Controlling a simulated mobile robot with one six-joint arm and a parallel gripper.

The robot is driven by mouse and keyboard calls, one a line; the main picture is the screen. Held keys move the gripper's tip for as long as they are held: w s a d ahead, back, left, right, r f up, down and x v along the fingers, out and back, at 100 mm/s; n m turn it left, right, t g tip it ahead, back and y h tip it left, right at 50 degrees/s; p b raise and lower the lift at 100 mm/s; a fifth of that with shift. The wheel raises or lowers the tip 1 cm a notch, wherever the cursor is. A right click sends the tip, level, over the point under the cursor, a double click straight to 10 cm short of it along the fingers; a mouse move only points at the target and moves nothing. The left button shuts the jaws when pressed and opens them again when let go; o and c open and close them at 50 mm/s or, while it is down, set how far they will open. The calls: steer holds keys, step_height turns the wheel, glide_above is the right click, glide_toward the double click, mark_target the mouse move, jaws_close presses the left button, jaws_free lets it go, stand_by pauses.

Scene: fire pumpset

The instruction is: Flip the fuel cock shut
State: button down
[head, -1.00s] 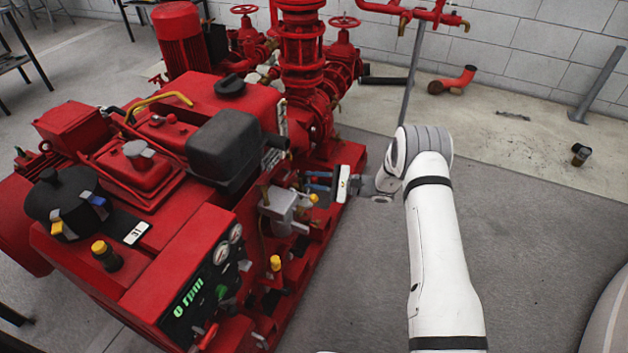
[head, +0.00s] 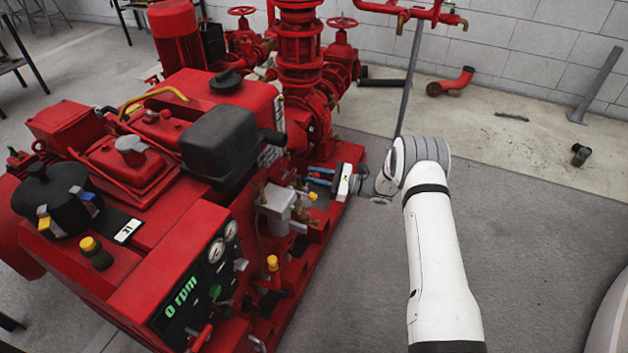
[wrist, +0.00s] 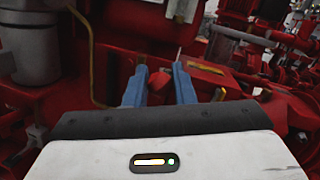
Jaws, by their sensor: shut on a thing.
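The fuel cock's lever seems to be the small red piece (wrist: 158,84) between my fingertips in the wrist view; its valve body cannot be made out. My gripper (wrist: 160,80) has two blue fingers, one on each side of this red piece, and is shut on it. In the head view my gripper (head: 318,175) reaches in from the right at the side of the red pumpset (head: 190,245), just behind a grey filter-like unit (head: 279,204). The fingertips are small there and the lever is hidden or too small to tell.
A grey cylindrical body (wrist: 36,45) and a thin yellowish pipe (wrist: 95,70) stand left of my fingers in the wrist view. A yellow-capped fitting (head: 272,263) rises nearer the panel. The grey floor (head: 350,285) right of the pumpset is clear.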

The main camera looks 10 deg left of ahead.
steer(key=m, duration=0.1)
steer(key=w+f+m+t+b, duration=0.1)
steer(key=m, duration=0.1)
steer(key=f+m, duration=0.1)
steer(key=m, duration=0.1)
steer(key=shift+w+d+y, duration=0.15)
steer(key=shift+d+y, duration=0.05)
steer(key=shift+y, duration=0.1)
steer(key=m, duration=0.2)
steer(key=f+m+t, duration=0.1)
steer(key=m, duration=0.1)
steer(key=f+m+t+b, duration=0.1)
steer(key=m, duration=0.2)
steer(key=shift+w+d, duration=0.1)
steer(key=shift+w, duration=0.2)
steer(key=shift+f+t, duration=0.1)
steer(key=shift+t, duration=0.2)
steer(key=c, duration=1.3)
jaws_free()
steer(key=shift+o, duration=0.2)
steer(key=shift+d, duration=0.1)
steer(key=p+v, duration=0.1)
steer(key=v, duration=0.6)
steer(key=shift+d, duration=0.25)
steer(key=shift+s+f, duration=0.1)
